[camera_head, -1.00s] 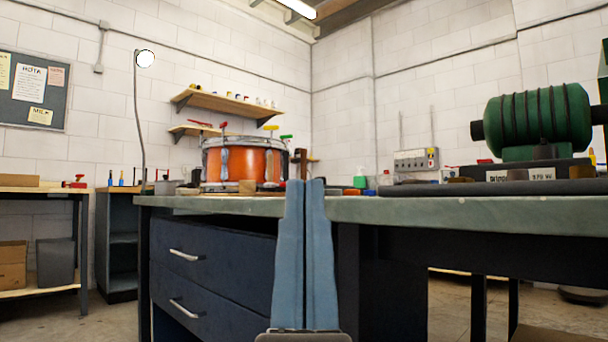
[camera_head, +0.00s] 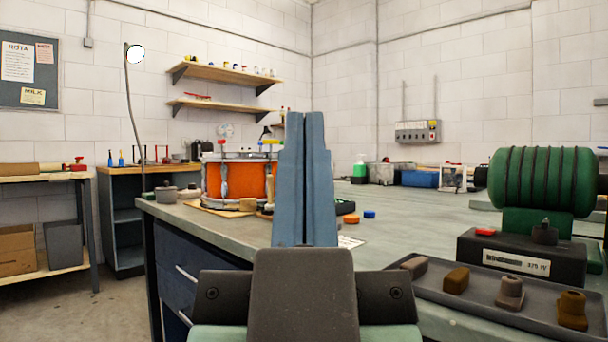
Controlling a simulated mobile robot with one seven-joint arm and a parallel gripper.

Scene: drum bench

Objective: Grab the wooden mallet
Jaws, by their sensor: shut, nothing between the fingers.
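My gripper (camera_head: 305,122) rises in the middle of the view, its two blue fingers pressed together with nothing between them. It stands in front of the workbench (camera_head: 430,228) and covers part of its top. I cannot make out the wooden mallet with certainty; my gripper may hide it. An orange drum (camera_head: 237,180) with a metal rim stands on the bench to the left, just behind my fingers, on a thin wooden board.
A green motor (camera_head: 541,182) on a dark base stands at right. In front of it, a grey tray (camera_head: 480,305) holds several small blocks. The bench middle is clear.

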